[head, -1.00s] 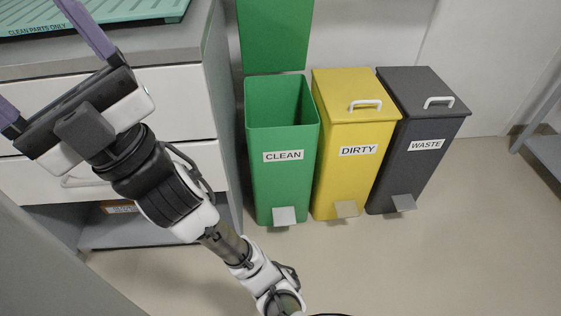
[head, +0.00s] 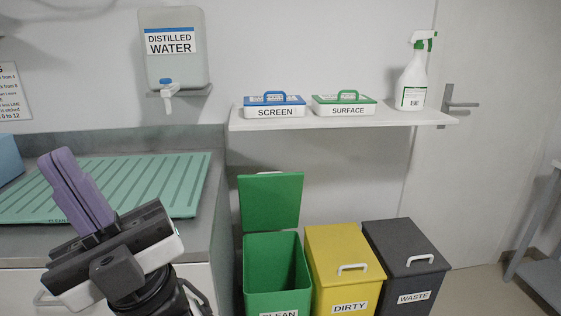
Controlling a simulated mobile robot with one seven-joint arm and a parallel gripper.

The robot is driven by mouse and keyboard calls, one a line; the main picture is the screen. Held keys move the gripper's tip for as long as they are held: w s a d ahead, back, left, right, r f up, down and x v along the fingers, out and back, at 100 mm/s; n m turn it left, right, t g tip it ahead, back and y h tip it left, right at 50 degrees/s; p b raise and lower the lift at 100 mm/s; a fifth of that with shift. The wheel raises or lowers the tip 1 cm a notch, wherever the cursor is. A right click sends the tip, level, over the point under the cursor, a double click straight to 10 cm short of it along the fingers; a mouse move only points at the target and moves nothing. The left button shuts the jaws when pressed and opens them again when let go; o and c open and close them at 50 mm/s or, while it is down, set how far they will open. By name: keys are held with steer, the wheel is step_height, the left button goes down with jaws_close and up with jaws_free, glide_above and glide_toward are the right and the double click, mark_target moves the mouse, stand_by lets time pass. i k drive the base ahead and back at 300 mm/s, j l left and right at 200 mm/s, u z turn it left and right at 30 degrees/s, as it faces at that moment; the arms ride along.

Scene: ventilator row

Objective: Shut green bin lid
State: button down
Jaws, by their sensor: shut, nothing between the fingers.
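The green bin (head: 278,298), labelled CLEAN, stands on the floor at the lower middle of the head view. Its green lid (head: 270,203) stands upright, hinged open at the back, with part of a white handle showing at its top edge. The bin's opening is uncovered and its inside looks empty as far as I see. My gripper (head: 63,160) is at the left, over the counter in the picture, its purple fingers pressed together and pointing up. It is shut and empty, apart from the lid and well to its left.
The yellow DIRTY bin (head: 336,252) and grey WASTE bin (head: 405,262) stand shut to the right. A shelf (head: 345,122) above holds two boxes and a spray bottle (head: 413,82). The counter (head: 212,190) with a green mat (head: 150,185) lies left.

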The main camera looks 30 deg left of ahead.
mark_target(268, 201)
steer(key=i+l+u, duration=0.3)
steer(key=l, duration=0.35)
steer(key=i+l+u, duration=0.15)
steer(key=l, duration=0.2)
steer(key=i+l+u, duration=0.15)
steer(key=l, duration=0.25)
steer(key=i+l+u, duration=0.15)
steer(key=l, duration=0.25)
steer(key=i+l+u, duration=0.15)
steer(key=l, duration=0.15)
steer(key=i+l+u, duration=0.1)
steer(key=l, duration=0.2)
steer(key=i+j, duration=0.15)
steer(key=i, duration=0.25)
steer(key=i+j, duration=0.2)
steer(key=i, duration=0.25)
